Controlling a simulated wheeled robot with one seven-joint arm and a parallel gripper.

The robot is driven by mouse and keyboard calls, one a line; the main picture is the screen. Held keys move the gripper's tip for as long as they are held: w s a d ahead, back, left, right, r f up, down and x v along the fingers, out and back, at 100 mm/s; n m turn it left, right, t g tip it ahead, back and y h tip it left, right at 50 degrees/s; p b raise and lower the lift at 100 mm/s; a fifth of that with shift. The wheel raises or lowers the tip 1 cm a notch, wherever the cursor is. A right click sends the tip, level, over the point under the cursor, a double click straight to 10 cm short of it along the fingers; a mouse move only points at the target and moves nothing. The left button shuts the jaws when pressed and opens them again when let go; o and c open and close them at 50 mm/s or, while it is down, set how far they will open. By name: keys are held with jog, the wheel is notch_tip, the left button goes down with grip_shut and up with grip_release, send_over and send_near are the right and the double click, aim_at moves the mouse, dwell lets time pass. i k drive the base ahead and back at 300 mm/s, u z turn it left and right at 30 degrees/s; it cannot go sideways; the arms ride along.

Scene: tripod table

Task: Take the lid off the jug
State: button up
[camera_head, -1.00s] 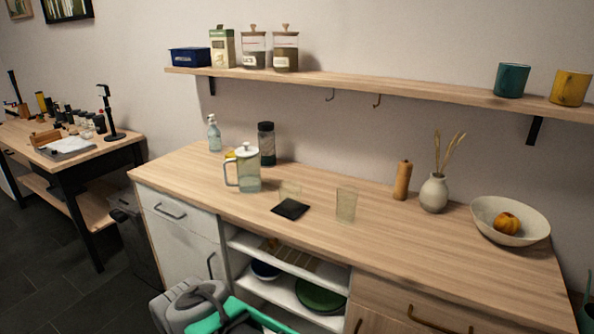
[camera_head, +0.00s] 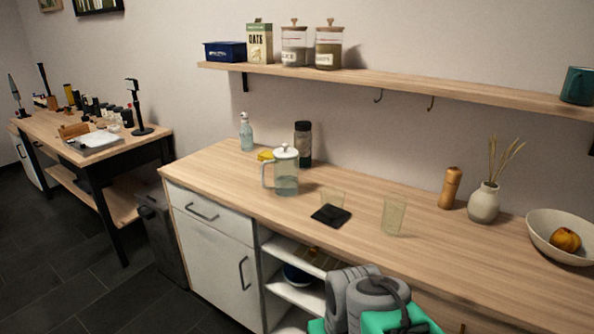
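The jug (camera_head: 286,178) stands upright on the wooden counter, left of the middle in the head view. It is clear, with a pale handle on its left side and some liquid or tint in its lower part. The white lid (camera_head: 286,152) with a small knob sits on top of the jug. A grey and green part of my own arm shows at the bottom of the view. My gripper's fingers are not in view.
Beside the jug stand a dark bottle (camera_head: 303,145), a soap bottle (camera_head: 246,132) and a yellow thing (camera_head: 265,155). A black coaster (camera_head: 331,215) and glass tumblers (camera_head: 394,215) are to its right. A shelf (camera_head: 400,92) hangs above. The counter (camera_head: 215,175) is clear left of the jug.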

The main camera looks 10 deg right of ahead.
aim_at(284, 152)
jog(key=u, duration=0.3)
jog(key=i, duration=0.3)
jog(key=u, duration=0.9)
jog(key=i, duration=1.35)
jog(key=z, duration=0.5)
